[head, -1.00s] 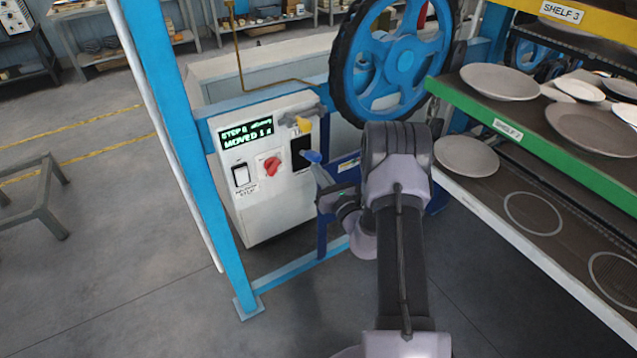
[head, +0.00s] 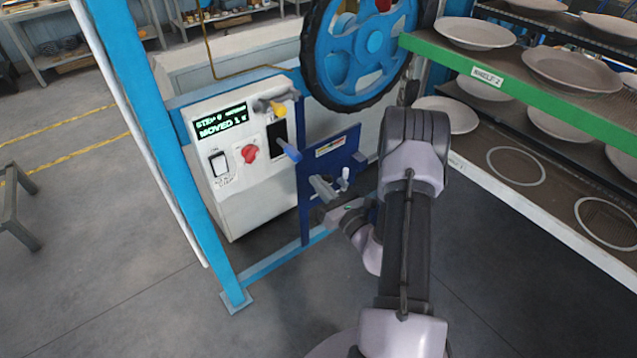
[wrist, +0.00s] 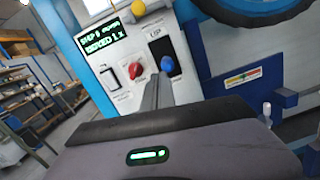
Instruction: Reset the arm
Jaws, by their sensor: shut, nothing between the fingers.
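My arm reaches from the bottom of the head view toward the white control box (head: 235,185). My gripper (head: 318,184) is shut and empty, just right of the box and in front of a blue panel (head: 335,160). Its closed fingers also show in the wrist view (wrist: 156,88), pointing at the box below the blue lever knob (wrist: 170,65). In the head view the blue-tipped lever (head: 290,151) sticks out above and left of the fingers. The fingers seem apart from it.
The box has a lit green display (head: 219,122), a red knob (head: 250,153), a white switch (head: 217,163) and a yellow knob (head: 279,110). A blue wheel (head: 345,62) stands above. Plate shelves with a green edge (head: 470,68) stand close on the right. Blue frame posts (head: 140,95) stand left.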

